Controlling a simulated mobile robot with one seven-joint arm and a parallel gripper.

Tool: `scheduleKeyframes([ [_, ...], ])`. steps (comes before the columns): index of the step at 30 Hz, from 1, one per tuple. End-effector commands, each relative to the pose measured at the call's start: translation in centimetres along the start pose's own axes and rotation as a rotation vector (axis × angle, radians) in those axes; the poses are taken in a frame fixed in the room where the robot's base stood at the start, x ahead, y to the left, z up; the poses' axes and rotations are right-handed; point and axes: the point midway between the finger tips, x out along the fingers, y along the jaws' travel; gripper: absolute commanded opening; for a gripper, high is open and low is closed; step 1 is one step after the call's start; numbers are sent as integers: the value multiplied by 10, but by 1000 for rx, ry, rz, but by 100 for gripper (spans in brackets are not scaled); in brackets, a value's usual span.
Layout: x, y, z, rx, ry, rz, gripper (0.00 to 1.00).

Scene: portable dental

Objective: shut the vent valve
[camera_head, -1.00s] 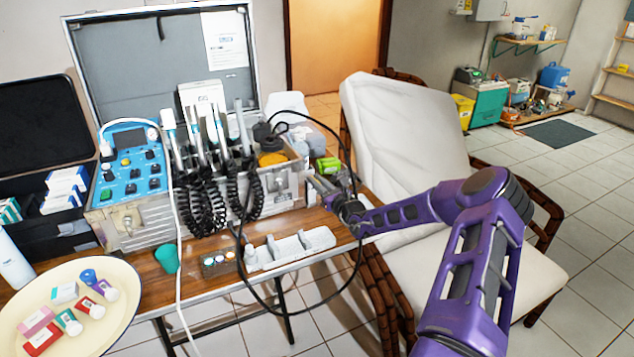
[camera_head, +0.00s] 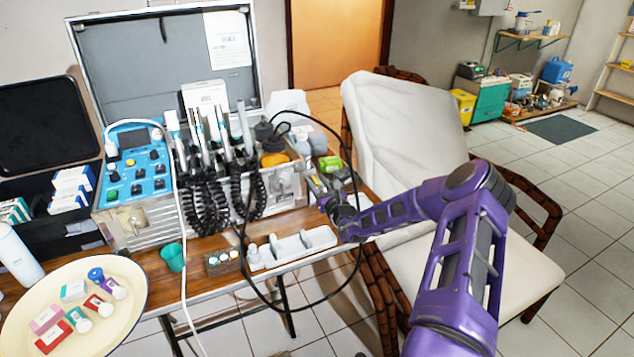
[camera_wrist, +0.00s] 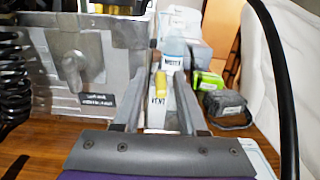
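The vent valve shows in the wrist view as a small yellow lever (camera_wrist: 160,84), standing upright above a pale block marked VENT. My gripper (camera_wrist: 161,78) is open, with one grey finger on each side of the lever. Gaps show between the lever and both fingers, and I cannot tell whether the tips reach past it. In the head view my gripper (camera_head: 318,188) is at the right end of the metal dental case (camera_head: 285,188), low above the table. The valve is too small to make out there.
A metal latch (camera_wrist: 75,70) is on the case wall left of my fingers. A bottle (camera_wrist: 175,52), a green box (camera_wrist: 208,80) and a dark grey object (camera_wrist: 227,108) stand beyond and to the right. A black hose (camera_wrist: 280,70) loops close on the right. A white reclining chair (camera_head: 415,135) borders the table.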

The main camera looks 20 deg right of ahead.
Motion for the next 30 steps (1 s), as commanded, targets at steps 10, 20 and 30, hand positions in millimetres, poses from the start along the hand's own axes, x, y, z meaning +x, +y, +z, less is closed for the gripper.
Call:
scheduleKeyframes([
  [10, -2, -1, 0, 0, 1, -1, 46],
  [20, -59, -1, 1, 0, 4, -1, 46],
  [30, -139, -1, 0, 1, 4, -1, 46],
])
